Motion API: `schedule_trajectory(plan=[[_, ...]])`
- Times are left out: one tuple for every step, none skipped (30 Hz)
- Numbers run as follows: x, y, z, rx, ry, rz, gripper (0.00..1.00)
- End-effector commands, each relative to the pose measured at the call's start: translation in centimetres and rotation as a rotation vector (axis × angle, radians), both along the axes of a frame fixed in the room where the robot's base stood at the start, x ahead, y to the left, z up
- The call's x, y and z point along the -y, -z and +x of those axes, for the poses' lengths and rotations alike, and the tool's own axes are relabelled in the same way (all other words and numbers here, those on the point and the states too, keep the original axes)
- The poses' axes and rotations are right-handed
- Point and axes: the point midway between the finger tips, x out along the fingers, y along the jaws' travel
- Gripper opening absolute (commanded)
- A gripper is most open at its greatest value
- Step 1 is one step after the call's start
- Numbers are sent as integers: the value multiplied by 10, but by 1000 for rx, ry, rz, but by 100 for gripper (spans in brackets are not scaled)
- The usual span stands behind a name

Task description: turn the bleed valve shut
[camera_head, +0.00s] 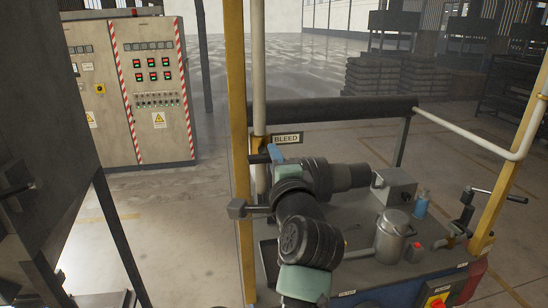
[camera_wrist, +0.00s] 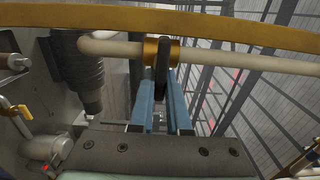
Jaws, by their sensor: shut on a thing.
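The bleed valve shows in the wrist view as a brass body (camera_wrist: 176,50) on a pale pipe (camera_wrist: 235,62). Its dark lever handle (camera_wrist: 161,58) stands crosswise to the pipe in that view. My gripper (camera_wrist: 161,78) has its two blue fingers shut on the handle, one on each side. In the head view my gripper (camera_head: 274,154) is at the upright pale pipe (camera_head: 259,80), just below the BLEED sign (camera_head: 286,139). A short dark piece of the handle (camera_head: 258,158) shows there. My wrist and the yellow post hide most of the valve.
A yellow post (camera_head: 238,90) stands close left of the pipe and crosses the top of the wrist view (camera_wrist: 160,18). On the cart top (camera_head: 350,235) are a metal canister (camera_head: 391,238), a blue bottle (camera_head: 421,204) and a crank (camera_head: 500,195). A control cabinet (camera_head: 155,90) stands behind left.

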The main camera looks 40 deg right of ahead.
Motion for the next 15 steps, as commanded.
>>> schedule_trajectory(plan=[[1, 1, 0, 2, 1, 6, 0], [1, 1, 0, 3, 1, 7, 0], [1, 1, 0, 4, 1, 8, 0], [1, 1, 0, 4, 1, 9, 0], [1, 1, 0, 4, 1, 9, 0], [1, 1, 0, 4, 1, 9, 0], [1, 1, 0, 4, 1, 9, 0], [1, 1, 0, 4, 1, 9, 0], [1, 1, 0, 4, 1, 9, 0], [1, 1, 0, 4, 1, 9, 0], [1, 1, 0, 4, 1, 9, 0], [1, 1, 0, 4, 1, 9, 0], [1, 1, 0, 4, 1, 9, 17], [1, 1, 0, 4, 1, 9, 22], [1, 1, 0, 3, 1, 9, 29]])
